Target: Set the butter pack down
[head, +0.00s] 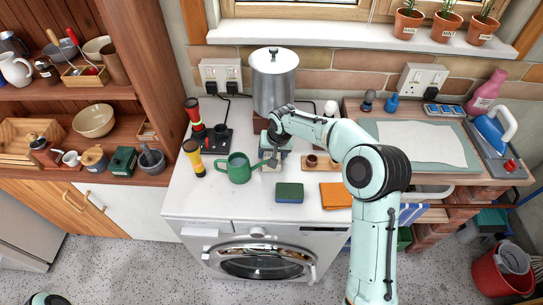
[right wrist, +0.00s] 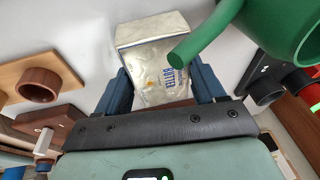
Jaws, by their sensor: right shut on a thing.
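The butter pack (right wrist: 155,55), a pale box with blue lettering, sits between the two fingers of my right gripper (right wrist: 155,90) in the right wrist view. The gripper is shut on it. In the head view my right gripper (head: 272,158) is low over the white washing-machine top (head: 225,205), and a pale bit of the pack (head: 271,168) shows below it. I cannot tell whether the pack touches the top. My left gripper is not in view.
A green jug (head: 239,170) stands close left of the gripper; its green spout or handle (right wrist: 200,38) overlaps the pack in the wrist view. A sponge (head: 289,193) and orange cloth (head: 335,195) lie in front. A steel pot (head: 274,85) stands behind. The front left top is clear.

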